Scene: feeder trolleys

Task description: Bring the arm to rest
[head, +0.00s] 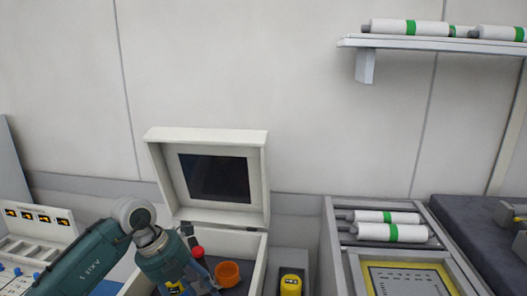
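My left arm (92,262), teal with a pale grey joint, comes in from the lower left in the head view. It bends at the joint and points down to the right. My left gripper (203,277) is at the bottom edge, over or in front of the open case (257,262). Its fingers are small and partly cut off, so I cannot tell whether they are open or hold anything. My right gripper is not in view.
The open case has a raised lid (258,172) behind my gripper. A red-topped item (198,252) and an orange cup (228,273) are close to it. A yellow item (291,284) stands right of the case. White rolls (393,233) lie in a rack; a shelf (440,44) hangs upper right.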

